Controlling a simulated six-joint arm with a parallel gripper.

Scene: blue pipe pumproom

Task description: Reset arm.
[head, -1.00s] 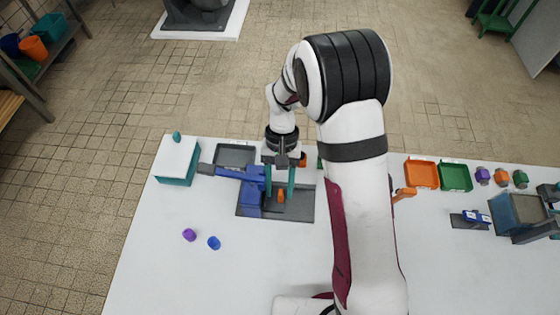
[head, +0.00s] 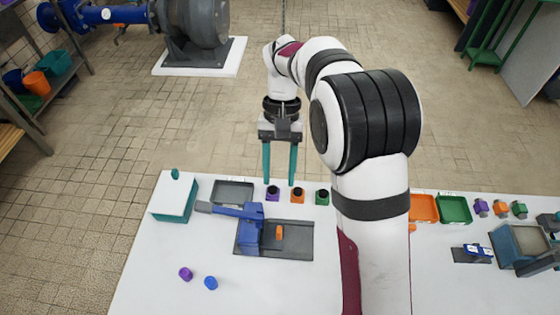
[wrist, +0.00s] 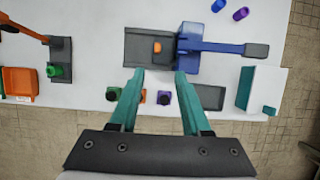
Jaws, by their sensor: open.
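My gripper (head: 280,182) hangs above the far edge of the white table (head: 150,270), with its two long teal fingers apart and nothing between them. The fingers also show wide apart in the wrist view (wrist: 158,75). Beyond the fingertips stands a dark grey fixture plate (head: 296,242) with a blue lever clamp (head: 250,228) at its left. A small orange piece (head: 280,232) sits on the plate, apart from my gripper; it also shows in the wrist view (wrist: 157,47).
Purple (head: 272,193), orange (head: 297,195) and green (head: 322,197) blocks stand at the far edge near the fingers. A grey tray (head: 232,185) and a teal-and-white box (head: 174,198) are left. Purple (head: 185,273) and blue (head: 210,283) caps lie in front. Orange and green trays (head: 454,209) are right.

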